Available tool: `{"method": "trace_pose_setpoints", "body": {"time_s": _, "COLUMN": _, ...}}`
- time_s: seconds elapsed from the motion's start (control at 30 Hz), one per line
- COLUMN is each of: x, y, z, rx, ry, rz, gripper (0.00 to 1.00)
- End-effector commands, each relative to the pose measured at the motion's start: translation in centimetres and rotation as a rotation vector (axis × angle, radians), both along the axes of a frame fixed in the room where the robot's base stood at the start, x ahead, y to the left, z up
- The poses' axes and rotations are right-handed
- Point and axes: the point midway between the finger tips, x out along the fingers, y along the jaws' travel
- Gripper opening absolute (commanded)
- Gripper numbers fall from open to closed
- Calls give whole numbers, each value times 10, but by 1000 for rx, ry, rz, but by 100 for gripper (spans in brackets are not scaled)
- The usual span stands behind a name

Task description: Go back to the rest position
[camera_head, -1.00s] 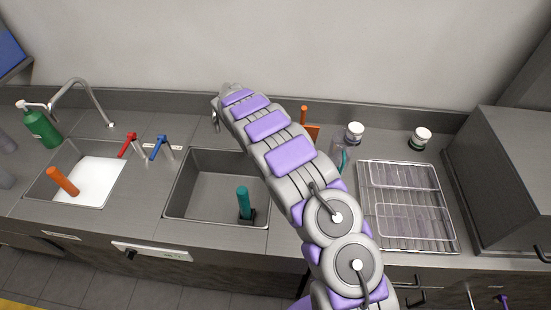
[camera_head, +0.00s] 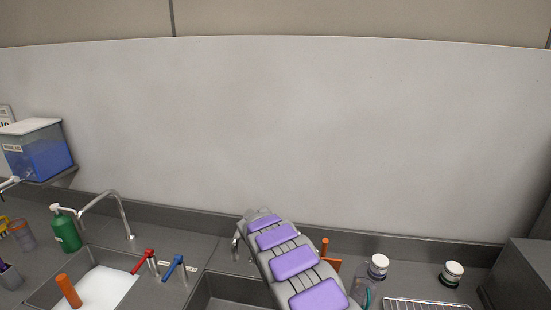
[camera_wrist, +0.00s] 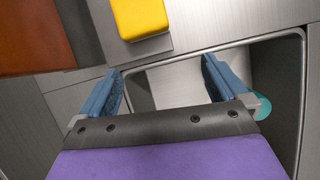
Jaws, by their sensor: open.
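My gripper (camera_wrist: 163,85) shows in the wrist view with its two blue fingers spread wide apart and nothing between them. It is above the edge of a metal sink basin (camera_wrist: 292,75). In the head view my arm reaches up from the bottom toward the back of the counter, and the gripper's fingers cannot be made out there.
The head view shows a sink with white contents (camera_head: 103,288), a tap (camera_head: 125,215), a green bottle (camera_head: 66,232), red (camera_head: 143,260) and blue (camera_head: 173,267) levers, white-lidded jars (camera_head: 378,266) and a wire rack (camera_head: 425,304). A yellow block (camera_wrist: 138,17) shows in the wrist view.

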Motion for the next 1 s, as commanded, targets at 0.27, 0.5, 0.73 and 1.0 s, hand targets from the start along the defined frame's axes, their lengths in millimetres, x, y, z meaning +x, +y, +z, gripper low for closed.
{"method": "trace_pose_setpoints", "body": {"time_s": 0.27, "x": -34, "y": -46, "z": 68, "rx": -16, "ry": -64, "rz": -204, "gripper": 99}}
{"method": "trace_pose_setpoints", "body": {"time_s": 0.5, "x": -77, "y": -76, "z": 116, "rx": -11, "ry": -111, "rz": -382, "gripper": 99}}
{"method": "trace_pose_setpoints", "body": {"time_s": 0.73, "x": -129, "y": -99, "z": 153, "rx": 4, "ry": -146, "rz": -550, "gripper": 99}}
{"method": "trace_pose_setpoints", "body": {"time_s": 1.0, "x": -196, "y": -115, "z": 184, "rx": 36, "ry": -178, "rz": -736, "gripper": 99}}
